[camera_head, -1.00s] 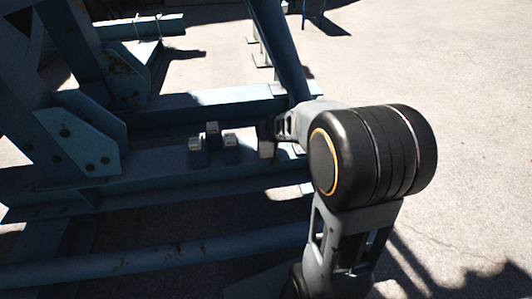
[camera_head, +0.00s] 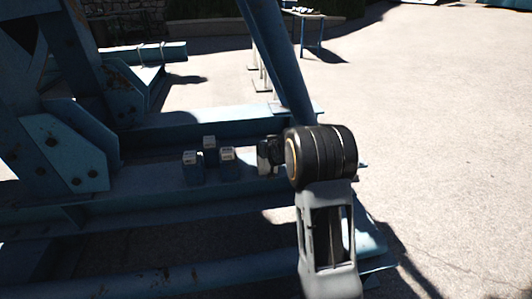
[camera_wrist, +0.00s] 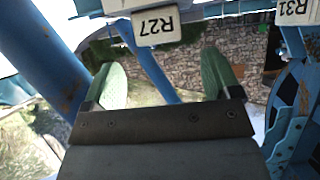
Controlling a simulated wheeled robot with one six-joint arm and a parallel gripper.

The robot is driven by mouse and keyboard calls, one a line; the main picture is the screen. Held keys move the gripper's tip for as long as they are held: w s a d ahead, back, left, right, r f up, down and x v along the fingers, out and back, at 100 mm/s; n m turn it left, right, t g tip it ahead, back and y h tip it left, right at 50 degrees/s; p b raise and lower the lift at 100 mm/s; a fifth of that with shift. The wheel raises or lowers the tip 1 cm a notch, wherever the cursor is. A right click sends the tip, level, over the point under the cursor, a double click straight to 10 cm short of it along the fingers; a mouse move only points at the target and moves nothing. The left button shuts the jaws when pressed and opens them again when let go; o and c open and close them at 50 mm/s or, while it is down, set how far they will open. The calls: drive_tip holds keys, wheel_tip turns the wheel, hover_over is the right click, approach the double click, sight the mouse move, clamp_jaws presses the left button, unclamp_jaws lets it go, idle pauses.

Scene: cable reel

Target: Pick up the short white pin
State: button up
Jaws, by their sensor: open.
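Three small upright blocks with pale tops stand in a cluster on the blue beam in the head view: a left block (camera_head: 193,168), a taller-looking rear block (camera_head: 210,152) and a right block (camera_head: 228,165). I cannot tell which, if any, is the short white pin. My gripper (camera_head: 268,153) is right of this cluster, apart from it, and partly hidden by my wrist. In the wrist view my gripper (camera_wrist: 163,66) has its green fingers wide apart with nothing between them. White pieces marked R27 (camera_wrist: 155,24) and R31 (camera_wrist: 294,11) appear upside down beyond the fingers.
The blue steel frame (camera_head: 150,215) fills the left side, with a slanted post (camera_head: 275,60) behind my gripper. Open paved ground (camera_head: 440,130) lies to the right. A blue table (camera_head: 310,30) stands far back. The wrist view shows a stone wall (camera_wrist: 215,62).

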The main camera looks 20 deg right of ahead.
drive_tip(key=shift+b+x, duration=1)
drive_tip(key=shift+x, duration=1.7)
drive_tip(key=shift+c, duration=0.3)
drive_tip(key=shift+w+r, duration=0.1)
drive_tip(key=shift+r, duration=0.05)
drive_tip(key=c, duration=1.3)
wheel_tip(320, 180, up, 10)
drive_tip(key=p, duration=0.5)
drive_tip(key=shift+c, duration=0.2)
drive_tip(key=shift+r, duration=0.1)
drive_tip(key=shift+r+p, duration=0.65)
drive_tip(key=shift+p, duration=0.2)
